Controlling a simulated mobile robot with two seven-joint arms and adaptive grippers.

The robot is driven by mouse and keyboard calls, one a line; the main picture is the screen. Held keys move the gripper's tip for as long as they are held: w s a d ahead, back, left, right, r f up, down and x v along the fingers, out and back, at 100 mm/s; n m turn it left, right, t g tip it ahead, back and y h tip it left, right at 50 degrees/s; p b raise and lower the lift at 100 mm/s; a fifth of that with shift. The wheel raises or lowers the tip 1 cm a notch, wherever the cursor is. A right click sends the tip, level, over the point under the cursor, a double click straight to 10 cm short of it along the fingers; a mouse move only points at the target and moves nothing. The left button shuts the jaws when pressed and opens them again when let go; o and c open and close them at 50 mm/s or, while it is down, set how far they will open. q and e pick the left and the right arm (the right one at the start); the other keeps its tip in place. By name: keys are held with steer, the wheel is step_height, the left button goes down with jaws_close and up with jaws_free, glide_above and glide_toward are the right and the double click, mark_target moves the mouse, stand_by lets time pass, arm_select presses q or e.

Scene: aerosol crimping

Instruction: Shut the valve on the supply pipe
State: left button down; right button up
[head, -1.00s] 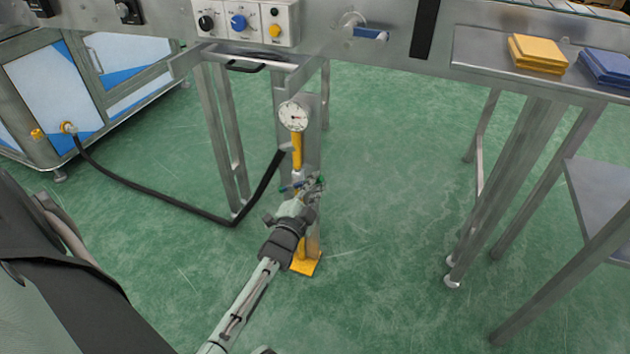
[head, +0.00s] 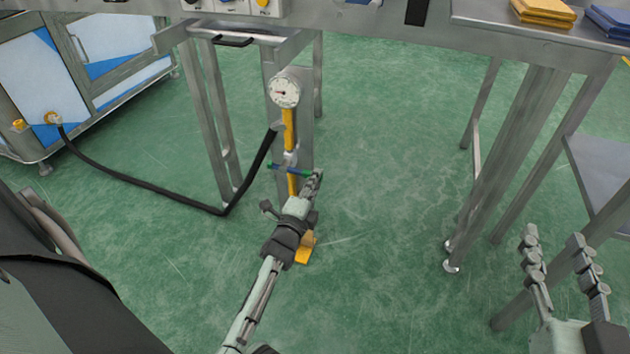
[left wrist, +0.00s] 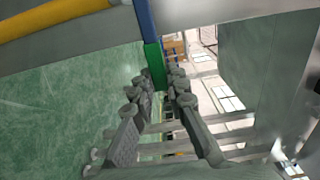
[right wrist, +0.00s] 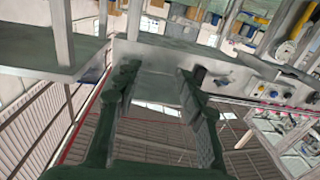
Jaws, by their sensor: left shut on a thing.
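The yellow supply pipe (head: 288,130) stands upright against a grey post under the bench in the head view. It also shows at the top left of the left wrist view (left wrist: 62,17). The valve handle (head: 280,168), blue with green ends, lies crosswise to the pipe. My left gripper (head: 316,177) is at the handle's right end. In the left wrist view its fingers (left wrist: 157,82) are shut on the green end (left wrist: 154,62). My right gripper (head: 553,238) is open and empty at the lower right, far from the valve; its fingers stand apart in the right wrist view (right wrist: 156,72).
A round white gauge (head: 284,90) tops the pipe. A black hose (head: 150,188) runs from the pipe to a blue-and-white cabinet (head: 30,80) at left. Table legs (head: 505,150) stand between the pipe and my right gripper. Green floor around the pipe is clear.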

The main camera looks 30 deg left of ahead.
arm_select(q)
steer(key=shift+f, duration=0.15)
arm_select(e)
steer(key=shift+s+a+r+t+y, duration=0.1)
steer(key=shift+a+r+t+y, duration=0.2)
steer(key=shift+r, duration=0.3)
arm_select(q)
steer(key=c, duration=1.5)
jaws_free()
step_height(320, 180, up, 10)
